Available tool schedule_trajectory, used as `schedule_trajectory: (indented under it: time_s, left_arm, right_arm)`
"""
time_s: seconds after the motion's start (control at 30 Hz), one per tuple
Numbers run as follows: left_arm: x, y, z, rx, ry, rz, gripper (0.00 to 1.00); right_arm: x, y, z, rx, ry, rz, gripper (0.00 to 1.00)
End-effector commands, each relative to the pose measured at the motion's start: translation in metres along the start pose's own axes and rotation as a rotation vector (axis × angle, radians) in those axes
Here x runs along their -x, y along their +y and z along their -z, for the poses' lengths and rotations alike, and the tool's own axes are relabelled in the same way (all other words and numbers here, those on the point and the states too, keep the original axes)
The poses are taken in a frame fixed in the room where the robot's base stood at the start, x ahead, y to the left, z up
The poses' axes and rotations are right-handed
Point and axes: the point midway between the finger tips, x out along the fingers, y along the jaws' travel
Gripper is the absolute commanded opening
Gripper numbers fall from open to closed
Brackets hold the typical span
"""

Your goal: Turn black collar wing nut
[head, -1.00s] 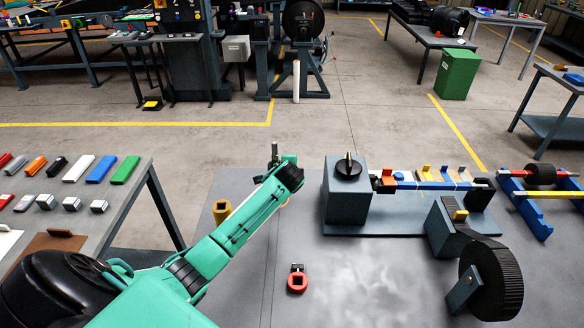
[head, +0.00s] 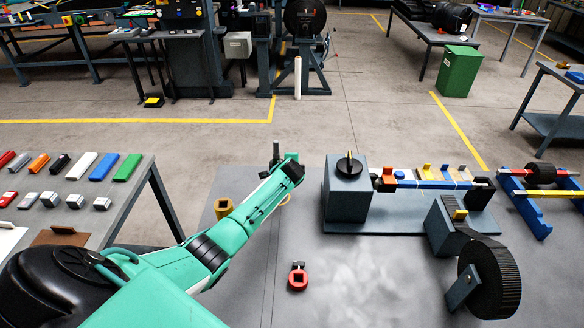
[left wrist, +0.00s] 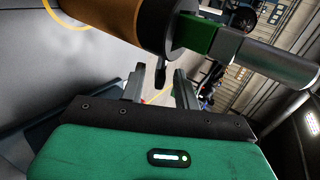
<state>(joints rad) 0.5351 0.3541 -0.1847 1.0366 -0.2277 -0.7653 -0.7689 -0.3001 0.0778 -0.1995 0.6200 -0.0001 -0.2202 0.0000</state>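A dark grey block (head: 345,200) on the bench carries a black round knob (head: 349,169) with a raised yellow-marked bar on top. No part in view is clearly a black collar with a wing nut. A red square-holed collar (head: 298,280) with a black top piece lies on the bench. My left gripper (head: 283,158) is left of the block, apart from it. In the left wrist view its two fingers (left wrist: 168,75) stand apart with nothing between them. An orange-brown cylinder (left wrist: 115,18) with a green and grey end piece (left wrist: 265,62) is close above the fingers. My right gripper is out of view.
An ochre collar (head: 222,207) stands beside my left forearm. A black ribbed wheel (head: 490,280) and a rail with coloured blocks (head: 430,184) are at the right. The bench middle (head: 360,275) is clear. A side table (head: 125,205) with coloured bars is at the left.

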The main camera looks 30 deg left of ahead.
Motion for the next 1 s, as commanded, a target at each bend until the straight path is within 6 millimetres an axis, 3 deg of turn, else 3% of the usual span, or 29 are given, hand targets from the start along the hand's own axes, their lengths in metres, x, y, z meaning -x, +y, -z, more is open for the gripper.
schedule_trajectory:
  time_s: [0.1,0.27,0.67,1.0]
  left_arm:
    - [0.000,0.000,0.000,0.000,0.000,0.000,0.30]
    - [0.000,0.000,0.000,0.000,0.000,0.000,0.00]
    - [0.002,-0.004,0.000,0.000,-0.002,-0.044,0.00]
    - [0.001,-0.010,0.000,0.002,-0.001,-0.272,0.00]
  right_arm:
    - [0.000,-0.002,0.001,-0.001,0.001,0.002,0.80]
    - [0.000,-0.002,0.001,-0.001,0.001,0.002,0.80]
    - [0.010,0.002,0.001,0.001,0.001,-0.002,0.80]
    - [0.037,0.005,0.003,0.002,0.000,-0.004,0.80]
